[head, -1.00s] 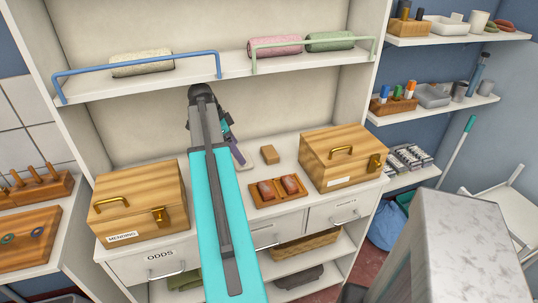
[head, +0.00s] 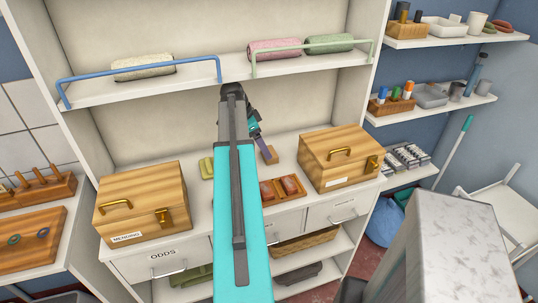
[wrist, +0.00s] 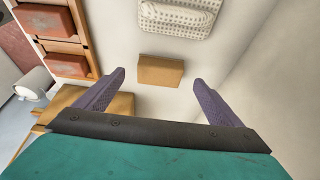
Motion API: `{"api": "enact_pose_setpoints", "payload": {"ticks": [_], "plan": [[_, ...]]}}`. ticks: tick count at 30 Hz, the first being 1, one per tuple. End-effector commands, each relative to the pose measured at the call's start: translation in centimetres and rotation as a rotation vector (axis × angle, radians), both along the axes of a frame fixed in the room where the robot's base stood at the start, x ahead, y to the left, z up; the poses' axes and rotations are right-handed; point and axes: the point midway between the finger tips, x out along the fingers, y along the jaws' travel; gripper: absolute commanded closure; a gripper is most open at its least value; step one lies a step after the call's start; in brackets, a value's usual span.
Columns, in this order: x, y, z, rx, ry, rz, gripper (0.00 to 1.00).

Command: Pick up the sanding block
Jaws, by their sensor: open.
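The sanding block, a small plain tan block (head: 271,157), lies on the white counter behind the open tray and left of the right wooden box. My gripper (head: 264,150) hangs over it and hides part of it in the head view. In the wrist view the block (wrist: 160,71) lies crosswise between the two purple fingertips, with a gap on each side. My gripper (wrist: 158,78) is open and empty. How far the fingertips are above the block is hard to tell.
The wooden tray (head: 283,201) with red-brown pieces and the right wooden box (head: 345,170) stand close by. A pale perforated item (wrist: 180,17) lies near the block. A yellowish item (head: 206,168) lies left of my arm. A shelf with a blue rail (head: 140,65) runs above.

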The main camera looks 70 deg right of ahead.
Motion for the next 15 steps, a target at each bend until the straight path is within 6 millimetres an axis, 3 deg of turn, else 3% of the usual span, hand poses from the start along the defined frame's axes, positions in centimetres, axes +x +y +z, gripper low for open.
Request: {"api": "enact_pose_setpoints", "payload": {"ticks": [11, 15], "plan": [[-1.0, -0.9, 0.2, -0.001, 0.000, -0.002, 0.11], [-1.3, -1.0, -1.2, 0.001, 0.001, 0.001, 0.11]]}}
